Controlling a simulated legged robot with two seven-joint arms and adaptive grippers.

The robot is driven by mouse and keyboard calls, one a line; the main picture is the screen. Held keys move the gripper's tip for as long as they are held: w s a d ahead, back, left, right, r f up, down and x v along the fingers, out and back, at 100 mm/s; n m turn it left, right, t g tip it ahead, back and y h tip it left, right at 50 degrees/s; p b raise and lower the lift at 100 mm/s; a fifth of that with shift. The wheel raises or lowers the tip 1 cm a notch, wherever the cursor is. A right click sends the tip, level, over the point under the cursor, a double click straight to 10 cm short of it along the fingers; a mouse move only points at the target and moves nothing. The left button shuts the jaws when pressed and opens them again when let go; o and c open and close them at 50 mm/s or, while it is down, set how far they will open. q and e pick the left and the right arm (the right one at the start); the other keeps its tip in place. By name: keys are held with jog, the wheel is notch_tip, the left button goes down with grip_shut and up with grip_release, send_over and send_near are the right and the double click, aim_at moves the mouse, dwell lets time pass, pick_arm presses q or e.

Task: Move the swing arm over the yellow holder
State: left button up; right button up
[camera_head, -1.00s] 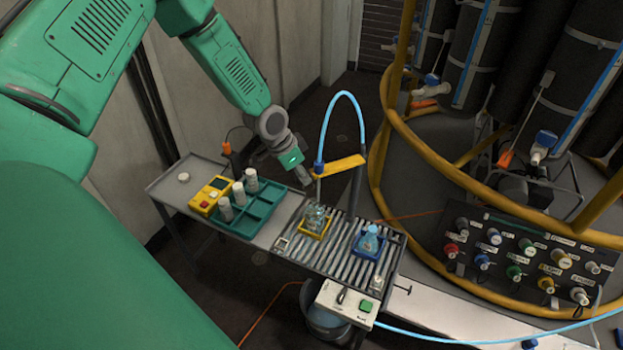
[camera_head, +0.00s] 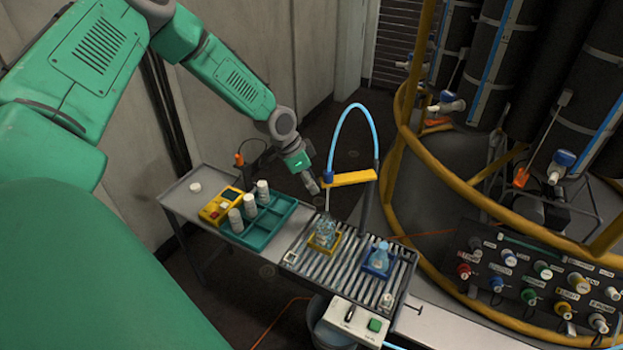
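The swing arm (camera_head: 350,179) is a yellow bar with a blue nozzle (camera_head: 328,177) at its left end, fed by a light-blue hose. A thin tube hangs from the nozzle towards the clear bottle (camera_head: 322,232) in the yellow holder (camera_head: 313,250). In the picture the nozzle end lies above that holder; exact alignment in depth is unclear. My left gripper (camera_head: 313,186) is just left of the nozzle end, close beside it. Contact cannot be told, and its fingers are too small to read. My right gripper is not in view.
A blue holder (camera_head: 369,268) with a bottle sits right on the slatted table (camera_head: 345,276). A teal tray (camera_head: 279,222) with white containers and a yellow box (camera_head: 212,211) lie left. A control box (camera_head: 354,320) is in front; yellow railing (camera_head: 470,194) curves around the right.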

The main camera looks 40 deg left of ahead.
pick_arm(q)
jog(key=shift+s+a+r, duration=0.1)
jog(key=shift+a+r, duration=0.05)
jog(key=shift+r, duration=0.35)
jog(key=v, duration=1)
jog(key=shift+s+r, duration=0.2)
jog(key=shift+r, duration=0.1)
jog(key=shift+a, duration=0.15)
